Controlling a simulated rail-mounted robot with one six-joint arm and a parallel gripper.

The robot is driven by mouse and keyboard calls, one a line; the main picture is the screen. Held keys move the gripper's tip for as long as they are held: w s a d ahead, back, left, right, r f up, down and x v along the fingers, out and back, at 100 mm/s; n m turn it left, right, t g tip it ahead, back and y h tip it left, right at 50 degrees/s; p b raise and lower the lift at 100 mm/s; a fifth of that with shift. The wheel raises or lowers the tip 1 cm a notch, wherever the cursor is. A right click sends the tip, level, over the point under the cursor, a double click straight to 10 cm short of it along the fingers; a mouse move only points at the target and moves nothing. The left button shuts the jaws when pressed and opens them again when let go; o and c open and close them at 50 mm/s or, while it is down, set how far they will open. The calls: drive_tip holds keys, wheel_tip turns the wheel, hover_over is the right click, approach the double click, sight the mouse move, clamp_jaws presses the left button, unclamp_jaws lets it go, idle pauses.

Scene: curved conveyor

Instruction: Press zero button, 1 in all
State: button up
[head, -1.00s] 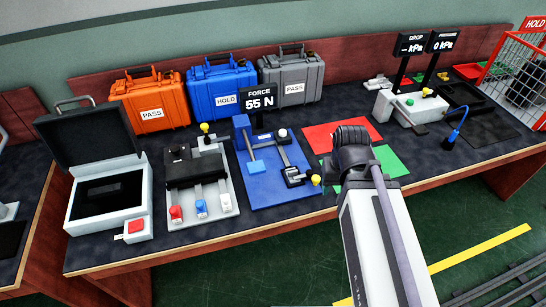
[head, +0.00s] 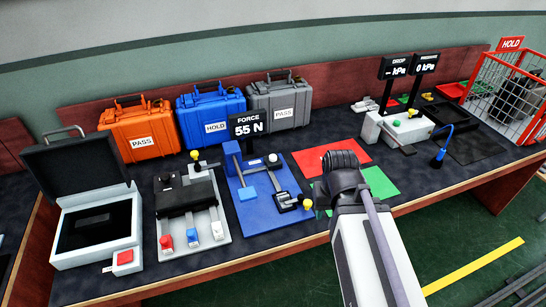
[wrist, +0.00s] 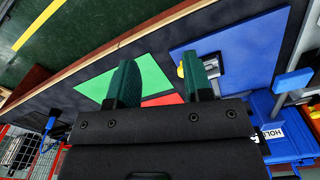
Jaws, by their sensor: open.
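No button in view carries a label I can read as zero. A small white box with a red button (head: 125,257) sits at the front left. The pale tester (head: 398,132) at the right has a green button (head: 397,123) on top. My gripper (wrist: 163,80) is open and empty above the green and red mats in the wrist view. Its fingers are hidden in the head view.
Orange, blue and grey cases (head: 140,135) line the back of the bench. An open black-lidded case (head: 95,262) stands at left. A grey fixture (head: 205,235) has red, blue and white switches. A red wire cage (head: 508,95) is at far right. The green mat (head: 379,183) is bare.

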clamp_jaws()
idle(1.4)
